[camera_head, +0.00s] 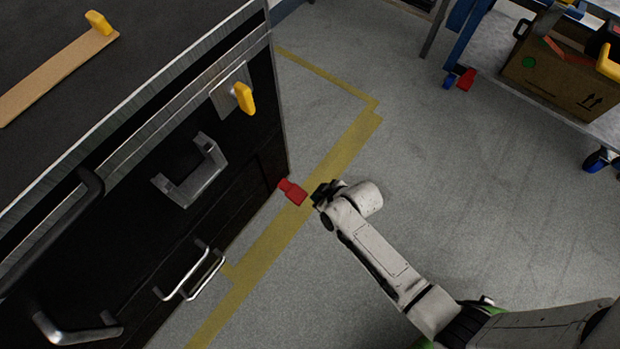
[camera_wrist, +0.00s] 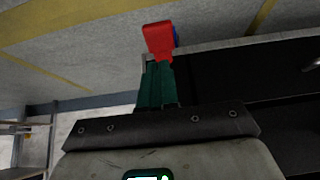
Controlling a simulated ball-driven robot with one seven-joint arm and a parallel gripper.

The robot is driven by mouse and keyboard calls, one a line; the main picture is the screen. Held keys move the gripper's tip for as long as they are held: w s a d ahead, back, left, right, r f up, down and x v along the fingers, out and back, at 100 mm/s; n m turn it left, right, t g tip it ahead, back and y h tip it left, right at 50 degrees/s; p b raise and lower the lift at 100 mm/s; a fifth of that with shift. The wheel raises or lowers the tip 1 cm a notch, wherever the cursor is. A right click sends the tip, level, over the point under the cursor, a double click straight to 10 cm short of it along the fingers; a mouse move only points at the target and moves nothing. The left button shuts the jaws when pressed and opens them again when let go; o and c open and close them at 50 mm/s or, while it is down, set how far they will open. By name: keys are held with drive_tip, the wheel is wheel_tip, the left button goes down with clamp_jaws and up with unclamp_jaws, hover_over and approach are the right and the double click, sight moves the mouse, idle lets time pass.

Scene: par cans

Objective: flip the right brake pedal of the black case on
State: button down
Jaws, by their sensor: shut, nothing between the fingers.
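The black case (camera_head: 225,165) fills the left of the head view, with metal edges and handles. Its red brake pedal (camera_head: 292,192) sticks out low at the near right corner, over the floor. My gripper (camera_head: 319,196) is just to the right of the pedal in the head view. In the wrist view the green fingers of my gripper (camera_wrist: 156,68) are shut and empty, and their tips reach the lower end of the red pedal (camera_wrist: 159,40). A bit of blue wheel shows behind it. I cannot tell whether the tips touch it. The case's other pedals are hidden.
A blue-legged cart (camera_head: 465,35) with a cardboard box (camera_head: 560,75) stands at upper right, with its own red pedal (camera_head: 466,79). Yellow floor tape (camera_head: 330,165) runs beside the case. The grey floor right of my arm is clear.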

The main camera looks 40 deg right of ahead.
drive_tip(key=shift+p+v, duration=0.45)
drive_tip(key=shift+v, duration=1.2)
drive_tip(key=shift+s+f, duration=0.1)
